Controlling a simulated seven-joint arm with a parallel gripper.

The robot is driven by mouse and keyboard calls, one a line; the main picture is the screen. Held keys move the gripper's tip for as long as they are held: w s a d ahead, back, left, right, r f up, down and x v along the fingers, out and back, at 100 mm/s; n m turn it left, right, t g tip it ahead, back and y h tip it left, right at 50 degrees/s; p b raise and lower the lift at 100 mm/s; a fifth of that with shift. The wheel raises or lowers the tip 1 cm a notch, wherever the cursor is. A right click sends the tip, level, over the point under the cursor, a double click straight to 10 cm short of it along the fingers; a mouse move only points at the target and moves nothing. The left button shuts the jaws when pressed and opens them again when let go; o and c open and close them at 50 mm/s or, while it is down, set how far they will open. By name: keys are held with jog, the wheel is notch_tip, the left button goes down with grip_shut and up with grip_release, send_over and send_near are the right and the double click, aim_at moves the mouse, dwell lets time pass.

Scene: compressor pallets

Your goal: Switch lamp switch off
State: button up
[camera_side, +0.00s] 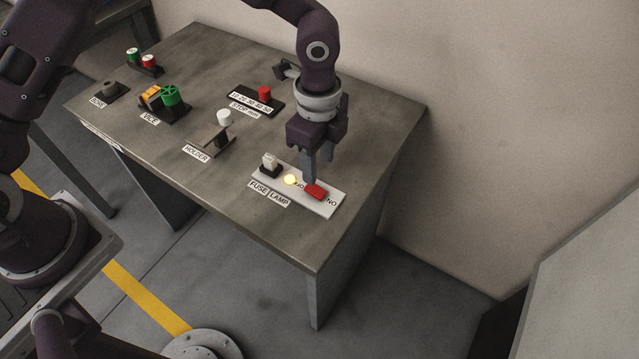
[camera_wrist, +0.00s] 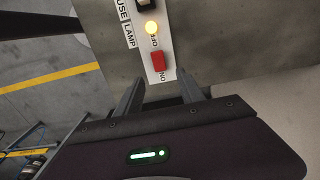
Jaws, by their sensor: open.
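My gripper (camera_side: 319,170) points down over the panel, close to the switch. Its fingers stand apart and empty in the wrist view (camera_wrist: 160,88). I cannot tell whether a finger touches the switch.
A white fuse in a black holder (camera_side: 270,165) stands left of the lamp. The table's front right corner is bare.

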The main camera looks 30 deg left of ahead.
aim_at(320, 193)
jog(key=f, duration=0.8)
jog(key=shift+d, duration=0.2)
jog(key=shift+r, duration=0.1)
jog(key=shift+c, duration=0.3)
